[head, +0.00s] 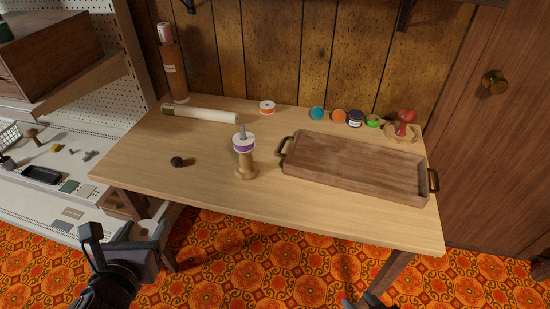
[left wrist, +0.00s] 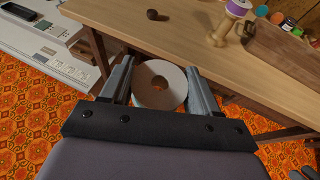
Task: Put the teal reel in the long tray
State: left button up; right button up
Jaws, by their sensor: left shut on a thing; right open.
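My left gripper (head: 126,236) is low in front of the table's left front edge. In the left wrist view its fingers are shut on a reel (left wrist: 145,96) with a round white face and a brown centre hole. The reel's thread is mostly hidden, so its colour is hard to tell. The long tray (head: 350,165) is a wooden tray with dark end handles on the right half of the table, and no reel shows in it. My right gripper (head: 370,302) is open, only partly in view at the bottom edge.
A purple reel (head: 244,147) sits on a wooden stand (head: 246,171) left of the tray. A dark knob (head: 177,161), a white roll (head: 205,114) and an orange reel (head: 267,107) are on the table (head: 140,150). Small teal, orange, navy and green items line the back.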

aim_at(346, 159)
jog(key=k+l, duration=0.1)
jog(key=l, duration=0.35)
jog(key=k+l+u, duration=0.15)
jog(key=l, duration=0.7)
jog(key=l+u, duration=0.15)
jog(key=l, duration=0.55)
jog(key=i+l+u, duration=0.1)
jog(key=l, duration=0.3)
jog(key=i+l+u, duration=0.1)
jog(key=l, duration=0.35)
jog(key=l+u, duration=0.1)
jog(key=l, duration=0.35)
jog(key=i+l, duration=0.35)
jog(key=i+l+u, duration=0.1)
jog(key=i+l, duration=0.2)
jog(key=l, duration=0.2)
